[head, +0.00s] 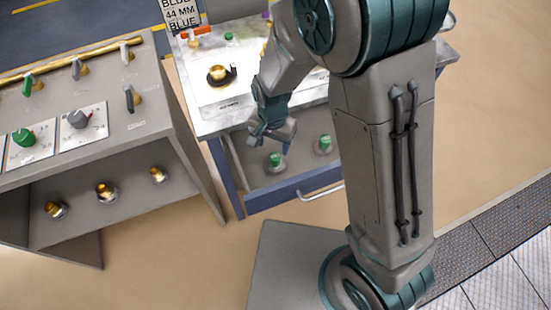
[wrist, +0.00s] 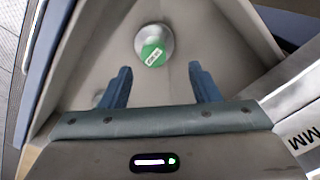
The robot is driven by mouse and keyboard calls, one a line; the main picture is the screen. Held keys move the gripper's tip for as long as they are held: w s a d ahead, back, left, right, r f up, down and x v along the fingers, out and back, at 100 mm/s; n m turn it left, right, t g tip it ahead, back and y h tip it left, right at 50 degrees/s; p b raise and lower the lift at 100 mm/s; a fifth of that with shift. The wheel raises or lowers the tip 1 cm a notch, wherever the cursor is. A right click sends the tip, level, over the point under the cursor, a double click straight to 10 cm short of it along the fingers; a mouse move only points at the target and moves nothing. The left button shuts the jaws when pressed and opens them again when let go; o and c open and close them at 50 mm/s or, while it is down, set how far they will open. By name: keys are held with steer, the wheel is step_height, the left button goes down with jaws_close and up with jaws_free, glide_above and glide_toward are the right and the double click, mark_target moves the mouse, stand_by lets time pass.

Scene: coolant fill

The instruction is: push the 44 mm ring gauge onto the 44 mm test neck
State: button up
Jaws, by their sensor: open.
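Two green-topped pieces with silvery round bases sit in the open drawer, one at left (head: 275,159) and one at right (head: 324,143). I cannot tell whether either is the 44 mm ring gauge. My gripper (head: 272,133) is above the drawer's left part, fingers apart and empty. In the wrist view one green-topped piece (wrist: 153,50) lies beyond and between the fingertips (wrist: 161,78), apart from them.
The drawer's blue front (head: 290,192) stands pulled out below the bench. A sign (head: 180,14) reading "BLUE 44 MM BLUE" stands at the bench's back. At left is a grey panel (head: 145,125) with valves and brass fittings. Small orange (head: 197,31) and green items lie on the bench.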

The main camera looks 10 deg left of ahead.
mark_target(275, 156)
steer(key=shift+s+d+f, duration=0.1)
steer(key=shift+d+f, duration=0.05)
steer(key=shift+f, duration=0.95)
steer(key=shift+s+d+f, duration=0.1)
steer(key=shift+f, duration=1)
steer(key=shift+s+d+f, duration=0.1)
steer(key=shift+d+f, duration=0.05)
steer(key=shift+f, duration=0.95)
steer(key=c, duration=1.1)
